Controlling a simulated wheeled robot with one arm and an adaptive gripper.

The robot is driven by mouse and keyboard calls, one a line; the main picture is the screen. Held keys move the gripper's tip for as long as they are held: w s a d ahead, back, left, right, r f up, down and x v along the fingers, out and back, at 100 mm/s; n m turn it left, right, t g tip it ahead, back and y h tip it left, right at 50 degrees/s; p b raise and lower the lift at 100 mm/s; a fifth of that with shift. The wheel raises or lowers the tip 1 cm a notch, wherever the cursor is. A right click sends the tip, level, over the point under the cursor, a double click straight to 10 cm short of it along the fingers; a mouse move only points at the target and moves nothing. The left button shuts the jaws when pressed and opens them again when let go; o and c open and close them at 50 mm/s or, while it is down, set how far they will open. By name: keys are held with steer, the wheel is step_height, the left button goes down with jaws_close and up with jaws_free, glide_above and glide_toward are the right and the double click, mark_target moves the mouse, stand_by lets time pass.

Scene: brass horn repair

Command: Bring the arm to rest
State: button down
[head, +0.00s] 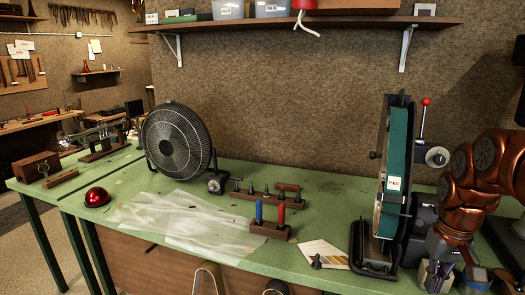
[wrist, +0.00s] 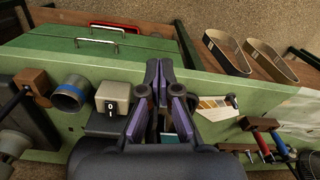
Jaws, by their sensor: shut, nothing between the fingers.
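My gripper (wrist: 159,66) shows in the wrist view with its dark, purple-sided fingers brought together at the tips and nothing between them. In the head view my gripper (head: 436,276) is low at the right, below my copper-coloured arm, beside the belt sander (head: 394,185). The arm is bent.
The green bench (head: 328,205) carries a fan (head: 178,140), a red dome (head: 97,196), a wooden block with blue and red handles (head: 270,228), and sandpaper sheets (head: 322,252). A shelf (head: 350,22) runs above. Sanding belts (wrist: 227,52) hang at the bench front.

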steer(key=s+a+f+n+g, duration=0.1)
steer(key=s+a+f+n, duration=0.1)
steer(key=s+a, duration=0.95)
steer(key=s+a+f, duration=0.4)
steer(key=s+a, duration=0.2)
steer(key=s, duration=0.4)
steer(key=shift+s+f+m+g, duration=0.3)
steer(key=shift+s+f+g, duration=0.05)
steer(key=shift+g, duration=0.05)
steer(key=shift+w, duration=0.1)
steer(key=w+d+r+m+t, duration=0.1)
steer(key=w+d+r, duration=0.25)
steer(key=w, duration=0.45)
steer(key=w+d+r, duration=0.3)
steer(key=w+d, duration=0.1)
steer(key=w, duration=0.4)
steer(key=w+d+r+m+t, duration=0.1)
steer(key=w+d+r, duration=0.25)
steer(key=w, duration=0.35)
steer(key=w+d+r+m+t, duration=0.1)
steer(key=w+d, duration=0.5)
steer(key=d, duration=0.4)
steer(key=w+d+r+h, duration=0.1)
steer(key=w+d, duration=0.5)
steer(key=d, duration=0.4)
steer(key=shift+w+m+t+p, duration=0.2)
steer(key=shift+m+t+p, duration=0.2)
